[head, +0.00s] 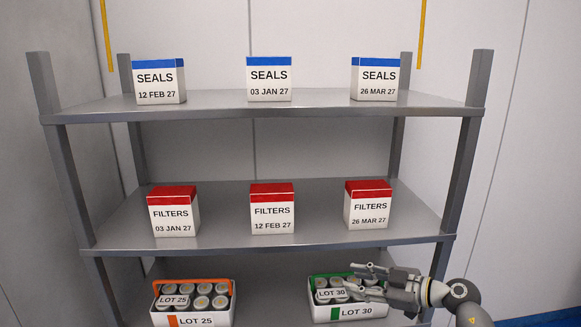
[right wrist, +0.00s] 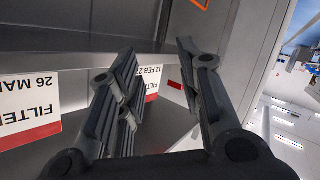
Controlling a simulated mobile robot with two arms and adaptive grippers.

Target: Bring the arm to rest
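My right gripper (head: 353,278) is at the lower right in the head view, its fingers pointing left across the front of the green-marked LOT 30 tub (head: 320,312). Its two fingers stand apart with nothing between them; they also show apart in the right wrist view (right wrist: 157,52). Whether they touch the tub or its cans, I cannot tell. The tub sits on the bottom shelf with several round-topped cans in it, partly hidden by the gripper. My left gripper is not in view.
The orange-marked LOT 25 tub (head: 222,318) stands left on the bottom shelf. Three red-topped FILTERS boxes (head: 272,215) stand on the middle shelf (head: 225,240), three blue-topped SEALS boxes (head: 269,88) on the top one. The right shelf post (head: 466,150) rises near my right arm.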

